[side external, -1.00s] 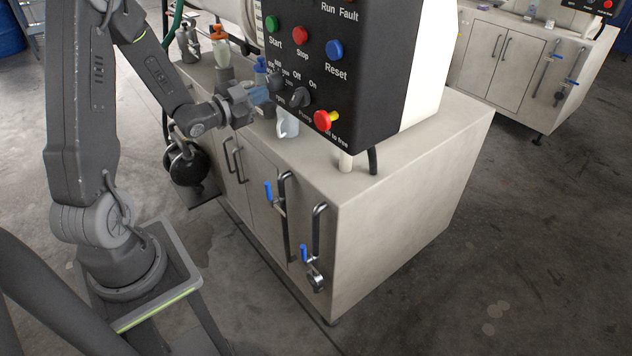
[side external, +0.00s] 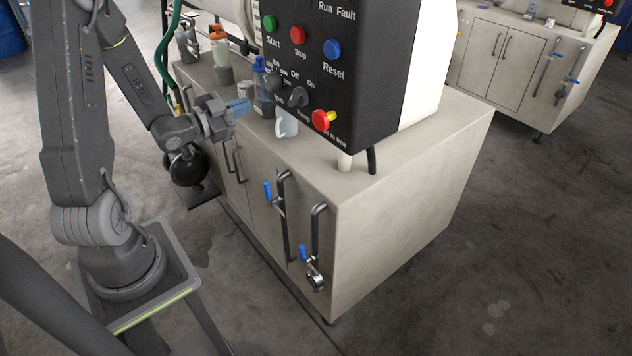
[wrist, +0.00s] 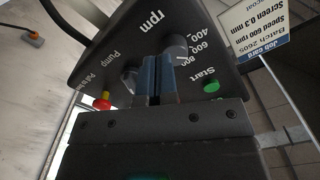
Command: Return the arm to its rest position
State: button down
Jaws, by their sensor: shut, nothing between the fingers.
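My gripper (side external: 238,108) has blue fingers and is shut with nothing between them. In the side view it hangs in the air in front of the machine's cabinet, left of the black control panel (side external: 385,85). In the wrist view the shut fingers (wrist: 158,80) point at the panel (wrist: 135,45), overlapping its lower part near the rpm knob. I cannot tell the exact gap, but the side view shows the fingers apart from the panel.
On the cabinet top (side external: 440,130) stand an orange-capped bottle (side external: 220,52), a blue-capped bottle (side external: 260,75) and a white jug (side external: 286,125). Blue-handled valves (side external: 268,191) are on the cabinet front. A job card (wrist: 245,45) shows in the wrist view. Floor at right (side external: 540,240) is clear.

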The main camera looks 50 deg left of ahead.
jog(key=w+d+r+n+g+y, duration=0.1)
jog(key=d+r+n+g+y, duration=0.3)
jog(key=d+r+g, duration=0.4)
jog(key=s+d+r+n+g+h, duration=0.2)
jog(key=s+d+g+h, duration=0.2)
jog(key=s+d, duration=1.1)
